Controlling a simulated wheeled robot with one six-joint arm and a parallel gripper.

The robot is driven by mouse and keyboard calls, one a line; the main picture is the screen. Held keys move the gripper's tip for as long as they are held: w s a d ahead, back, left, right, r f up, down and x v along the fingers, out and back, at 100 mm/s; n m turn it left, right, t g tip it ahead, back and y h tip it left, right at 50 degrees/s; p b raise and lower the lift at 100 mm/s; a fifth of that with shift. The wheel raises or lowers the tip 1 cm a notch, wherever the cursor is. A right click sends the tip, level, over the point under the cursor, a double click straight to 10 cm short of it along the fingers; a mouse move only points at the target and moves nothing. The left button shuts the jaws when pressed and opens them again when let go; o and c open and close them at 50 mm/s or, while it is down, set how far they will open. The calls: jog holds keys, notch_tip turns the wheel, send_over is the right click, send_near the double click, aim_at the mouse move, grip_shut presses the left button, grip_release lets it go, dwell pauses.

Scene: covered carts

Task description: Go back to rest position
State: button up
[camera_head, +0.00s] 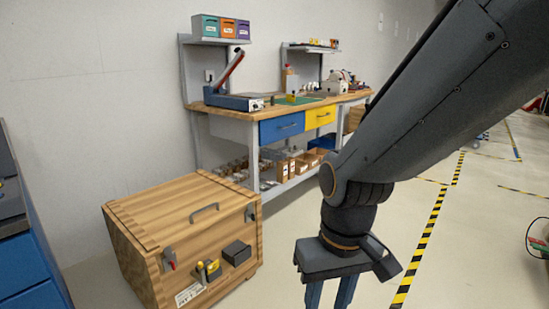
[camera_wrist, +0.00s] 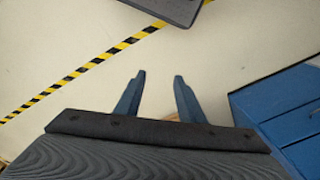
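My gripper (camera_wrist: 158,77) shows in the wrist view with its two blue fingers apart and only bare floor between them. In the head view my gripper (camera_head: 328,296) hangs at the end of my arm, pointing down, to the right of a wooden crate. Its fingertips are cut off by the lower edge there. It holds nothing that I can see.
The wooden crate (camera_head: 150,215) has a handle on its lid. A workbench (camera_head: 222,124) with blue and yellow drawers stands against the wall. A blue cabinet (camera_head: 28,262) is at the left edge. Black-yellow tape (camera_head: 431,223) marks open floor at the right.

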jog(key=s+d+r+m+p, duration=0.2)
jog(key=d+r+p, duration=0.8)
jog(key=p, duration=0.5)
notch_tip(320, 180, up, 3)
jog(key=shift+s+d+f+m+h, duration=0.1)
jog(key=shift+s+d+m+h, duration=0.1)
jog(key=shift+m+h, duration=0.2)
